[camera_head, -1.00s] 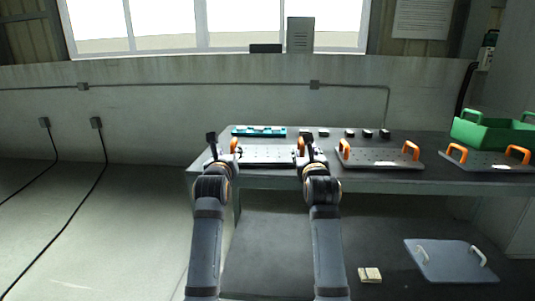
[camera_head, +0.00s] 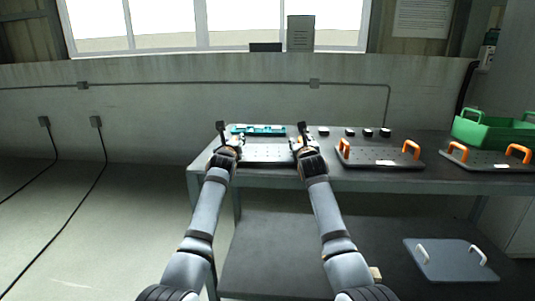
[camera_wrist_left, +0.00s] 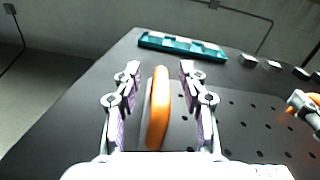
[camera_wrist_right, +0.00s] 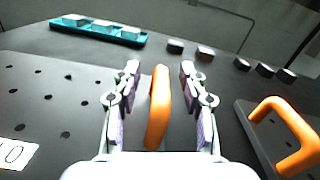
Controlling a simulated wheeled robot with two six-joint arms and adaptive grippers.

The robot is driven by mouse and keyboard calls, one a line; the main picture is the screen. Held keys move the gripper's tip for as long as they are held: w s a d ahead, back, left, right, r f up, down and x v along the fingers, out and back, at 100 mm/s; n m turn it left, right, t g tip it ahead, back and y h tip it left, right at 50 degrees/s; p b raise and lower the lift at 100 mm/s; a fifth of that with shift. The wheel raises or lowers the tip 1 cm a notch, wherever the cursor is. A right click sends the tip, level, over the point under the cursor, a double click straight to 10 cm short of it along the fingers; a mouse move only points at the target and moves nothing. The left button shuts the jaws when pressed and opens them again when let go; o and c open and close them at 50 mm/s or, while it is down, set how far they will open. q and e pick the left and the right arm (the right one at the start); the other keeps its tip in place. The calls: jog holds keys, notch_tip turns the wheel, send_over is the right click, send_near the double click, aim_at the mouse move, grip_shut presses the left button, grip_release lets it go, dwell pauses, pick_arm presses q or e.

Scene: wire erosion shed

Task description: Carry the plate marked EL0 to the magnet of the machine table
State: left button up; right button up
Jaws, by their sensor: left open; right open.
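A dark plate (camera_head: 266,153) with rows of holes lies on the bench; it also shows in the left wrist view (camera_wrist_left: 255,130) and right wrist view (camera_wrist_right: 50,105). A white label (camera_wrist_right: 15,153) on it is cut off, with a 0 readable. My left gripper (camera_wrist_left: 160,70) is open, its fingers on both sides of the plate's left orange handle (camera_wrist_left: 159,110), with gaps visible. My right gripper (camera_wrist_right: 160,70) is open, its fingers on both sides of the right orange handle (camera_wrist_right: 159,110). In the head view my grippers mostly hide both handles. I cannot identify the magnet.
A teal tray (camera_head: 258,131) lies behind the plate, with several small dark blocks (camera_head: 350,132) to its right. Two more orange-handled plates, one in the middle (camera_head: 380,160) and one at right (camera_head: 485,163), lie on the bench. A green crate (camera_head: 495,135) stands behind the right one.

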pick_arm(q)
grip_shut()
pick_arm(e)
grip_shut()
